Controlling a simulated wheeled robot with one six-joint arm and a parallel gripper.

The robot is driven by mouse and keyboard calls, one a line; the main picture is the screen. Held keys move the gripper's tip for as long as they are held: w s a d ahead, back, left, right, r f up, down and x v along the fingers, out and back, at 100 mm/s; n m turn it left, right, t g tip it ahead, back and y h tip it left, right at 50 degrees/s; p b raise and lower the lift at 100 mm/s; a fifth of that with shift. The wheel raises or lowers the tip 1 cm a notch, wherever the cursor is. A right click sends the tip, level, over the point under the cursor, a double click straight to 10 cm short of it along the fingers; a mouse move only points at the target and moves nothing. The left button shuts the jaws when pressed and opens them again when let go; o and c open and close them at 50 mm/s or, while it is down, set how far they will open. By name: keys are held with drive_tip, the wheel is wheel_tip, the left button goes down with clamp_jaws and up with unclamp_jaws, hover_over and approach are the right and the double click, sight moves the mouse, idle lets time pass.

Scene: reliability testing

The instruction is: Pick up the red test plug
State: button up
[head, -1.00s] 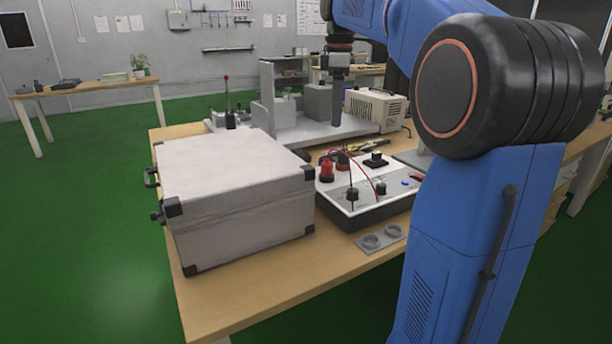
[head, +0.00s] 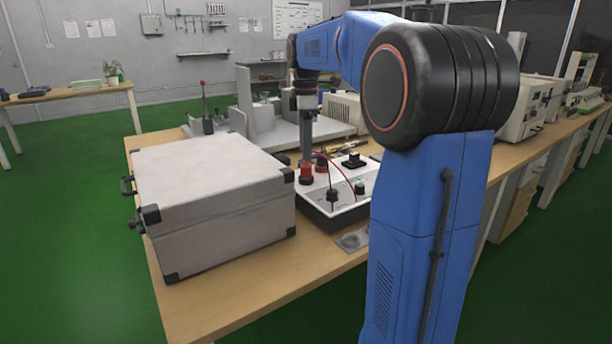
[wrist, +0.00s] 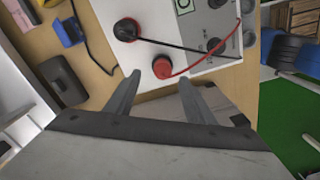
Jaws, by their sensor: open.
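A red test plug (wrist: 162,67) stands on the white panel of a test box (wrist: 215,20) in the wrist view. A red wire runs near it. A second, red-and-black plug (wrist: 126,30) with a black lead sits farther up the panel. My gripper (wrist: 158,80) is open, with its two fingertips apart on either side just below the red plug in the picture; contact cannot be told. In the head view my gripper (head: 306,158) points down over the box, close to the red plugs (head: 306,173); its fingers are hard to make out there.
A large grey case (head: 210,185) stands left of the test box on the wooden table (head: 255,300). A lever fixture (head: 206,120) and grey stand (head: 262,120) are behind. A dark tool (wrist: 63,80) lies beside the box.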

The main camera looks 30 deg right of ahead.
sight(307, 164)
drive_tip(key=shift+s+f, duration=0.15)
drive_tip(key=shift+f, duration=1.5)
drive_tip(key=shift+s+f, duration=0.15)
drive_tip(key=shift+f, duration=1.5)
drive_tip(key=c, duration=1.2)
